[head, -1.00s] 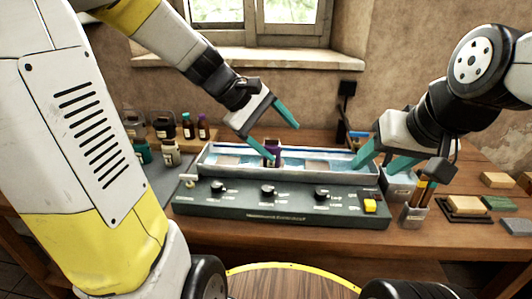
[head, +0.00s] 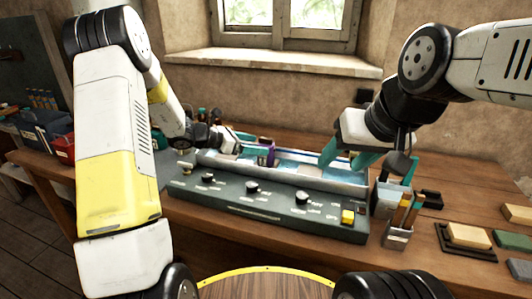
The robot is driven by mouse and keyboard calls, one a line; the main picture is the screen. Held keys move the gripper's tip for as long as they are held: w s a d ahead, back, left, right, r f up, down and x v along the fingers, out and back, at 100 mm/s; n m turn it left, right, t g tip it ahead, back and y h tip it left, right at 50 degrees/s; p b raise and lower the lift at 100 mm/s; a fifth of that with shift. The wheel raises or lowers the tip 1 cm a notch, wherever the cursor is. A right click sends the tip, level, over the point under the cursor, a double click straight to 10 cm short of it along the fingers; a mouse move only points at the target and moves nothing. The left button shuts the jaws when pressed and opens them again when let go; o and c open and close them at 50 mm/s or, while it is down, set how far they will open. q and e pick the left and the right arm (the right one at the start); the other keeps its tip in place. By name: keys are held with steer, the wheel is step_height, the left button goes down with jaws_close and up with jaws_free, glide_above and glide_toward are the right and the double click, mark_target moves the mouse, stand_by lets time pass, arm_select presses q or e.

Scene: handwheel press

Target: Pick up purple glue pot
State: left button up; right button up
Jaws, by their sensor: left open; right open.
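The purple glue pot (head: 267,152) stands in the long water-bath trough (head: 335,188), towards its left half. My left gripper (head: 249,148) reaches in from the left, low over the trough, with its teal fingers open right at the pot. The gripper partly hides the pot's left side, and I cannot tell whether the fingers touch it. My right gripper (head: 348,160) is open and empty above the right end of the trough, pointing down.
The trough's dark front panel (head: 250,208) has knobs and a yellow button (head: 348,216). A holder with brushes (head: 398,236) stands to the right, and wooden blocks (head: 470,236) lie further right.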

mark_target(273, 146)
arm_select(q)
steer(key=x, duration=0.7)
steer(key=shift+s+d, duration=0.1)
steer(key=shift+d, duration=0.25)
steer(key=shift+r, duration=0.15)
jaws_close()
